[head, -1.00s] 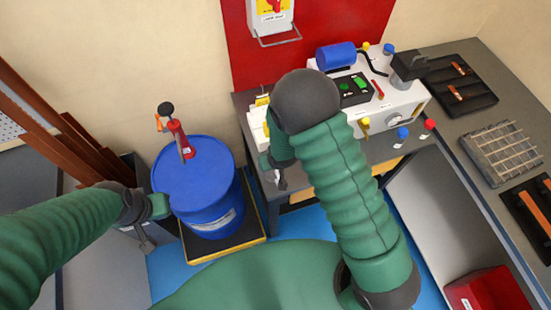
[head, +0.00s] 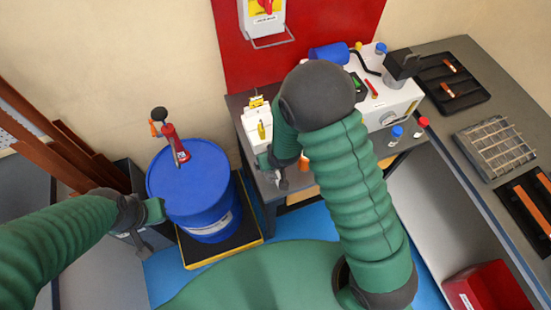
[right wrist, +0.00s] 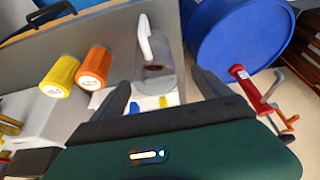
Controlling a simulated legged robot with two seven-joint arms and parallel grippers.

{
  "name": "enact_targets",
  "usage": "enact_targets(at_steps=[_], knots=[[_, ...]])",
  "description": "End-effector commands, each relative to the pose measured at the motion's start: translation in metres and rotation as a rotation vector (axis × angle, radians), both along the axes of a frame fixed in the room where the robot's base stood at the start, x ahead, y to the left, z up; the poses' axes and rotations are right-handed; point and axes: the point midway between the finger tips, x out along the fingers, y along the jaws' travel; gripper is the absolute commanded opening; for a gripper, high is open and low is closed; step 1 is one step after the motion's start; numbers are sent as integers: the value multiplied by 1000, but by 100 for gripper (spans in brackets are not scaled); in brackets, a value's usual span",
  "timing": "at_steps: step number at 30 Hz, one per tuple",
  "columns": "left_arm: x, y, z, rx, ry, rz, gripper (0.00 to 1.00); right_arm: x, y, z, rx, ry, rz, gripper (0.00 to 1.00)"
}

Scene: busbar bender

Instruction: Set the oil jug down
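The oil jug (right wrist: 152,68), a grey, see-through vessel with a white handle, stands on the grey bench top (right wrist: 105,35) in the right wrist view. My right gripper (right wrist: 160,82) is open, with its two dark fingers spread either side of the jug and a visible gap to each. In the head view the right gripper (head: 281,178) is at the left edge of the bench, and I cannot make out the jug there. My left gripper (head: 147,228) hangs beside the blue drum (head: 200,200); its opening is unclear.
A red hand pump (head: 175,145) rises from the drum. A white machine (head: 400,100) fills the back of the bench. Black trays (head: 450,82) lie on the right counter.

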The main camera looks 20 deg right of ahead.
Motion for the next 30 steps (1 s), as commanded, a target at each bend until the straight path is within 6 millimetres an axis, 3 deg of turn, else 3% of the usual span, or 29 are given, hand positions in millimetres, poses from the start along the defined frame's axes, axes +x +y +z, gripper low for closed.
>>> enact_targets(at_steps=[6, 14, 18, 21, 24, 30], knots=[[0, -1, -2, -1, 0, -2, 0, -21, -3, 53, 3, -5, -3, 87], [0, -1, -2, -1, 0, -2, 0, -38, -2, 90, -3, 13, -12, 87], [0, 0, -2, 0, 0, -1, 0, -83, -31, 126, -2, 89, -42, 87], [0, 0, -2, 0, 0, -1, 0, -114, -46, 142, -4, 140, -45, 87], [0, 0, -2, 0, 0, -1, 0, -126, -50, 146, -6, 163, -40, 87], [0, -1, -3, 0, 0, -2, 0, -125, -51, 143, -4, 166, -39, 87]])
